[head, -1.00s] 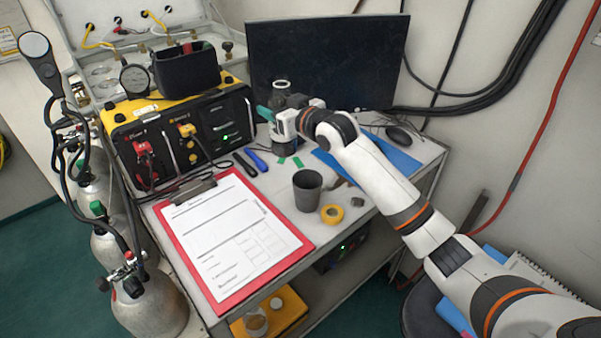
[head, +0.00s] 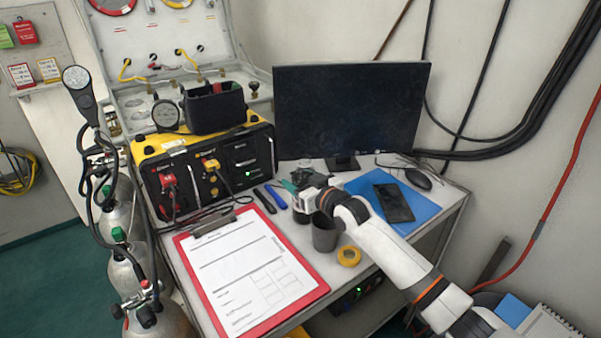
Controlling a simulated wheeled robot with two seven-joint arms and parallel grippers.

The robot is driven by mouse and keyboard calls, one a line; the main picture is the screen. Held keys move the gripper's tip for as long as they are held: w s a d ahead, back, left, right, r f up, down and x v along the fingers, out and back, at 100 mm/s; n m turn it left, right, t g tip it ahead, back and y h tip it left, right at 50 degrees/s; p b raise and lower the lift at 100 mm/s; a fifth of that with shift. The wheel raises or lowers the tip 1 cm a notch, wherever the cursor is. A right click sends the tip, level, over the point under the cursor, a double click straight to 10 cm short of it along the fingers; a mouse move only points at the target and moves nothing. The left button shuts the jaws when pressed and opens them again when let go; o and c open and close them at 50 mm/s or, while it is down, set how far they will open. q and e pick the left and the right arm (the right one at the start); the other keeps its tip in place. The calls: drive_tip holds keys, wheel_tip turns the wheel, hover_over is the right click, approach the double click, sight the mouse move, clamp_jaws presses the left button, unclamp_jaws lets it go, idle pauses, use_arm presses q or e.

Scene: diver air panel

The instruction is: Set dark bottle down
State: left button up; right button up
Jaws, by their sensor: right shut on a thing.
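My left gripper is not in view.
A yellow tape roll (head: 348,256) lies by the cup. A red clipboard (head: 316,290) fills the front left. Blue and black pens (head: 270,198) lie left of the bottle. A blue mat (head: 427,212) with a dark phone-like slab (head: 394,203) lies right, before the monitor (head: 350,110).

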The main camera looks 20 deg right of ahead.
idle(0.3)
drive_tip(key=o, duration=1.3)
drive_tip(key=shift+o, duration=0.2)
drive_tip(key=shift+r, duration=0.1)
drive_tip(key=shift+s+d, duration=0.1)
drive_tip(key=shift+s, duration=0.15)
drive_tip(key=v, duration=1.1)
drive_tip(key=shift+s+b, duration=0.25)
drive_tip(key=shift+b, duration=0.05)
